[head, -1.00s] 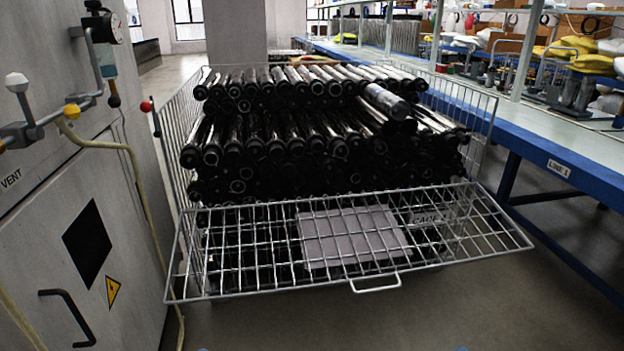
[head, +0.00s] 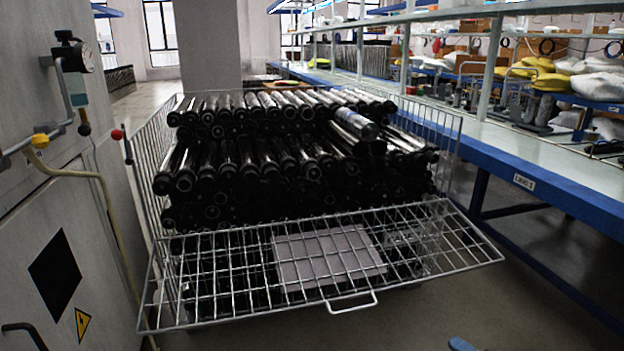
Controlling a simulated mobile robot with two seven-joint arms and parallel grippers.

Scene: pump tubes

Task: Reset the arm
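Black pump tubes (head: 270,155) lie stacked in several layers in a wire cage (head: 450,150), most with their ends facing me. One tube with a pale label (head: 354,124) lies askew on the upper right of the stack. The cage's front mesh panel (head: 400,268) is folded down toward me, with a handle at its front edge. Neither of my grippers shows. A small blue part at the bottom edge, right of centre, may belong to my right arm; no fingers are visible on it.
A grey cabinet (head: 30,200) with a gauge (head: 82,57), a hose (head: 100,200) and a handle stands close on the left. The floor (head: 440,315) between cage and bench is clear.

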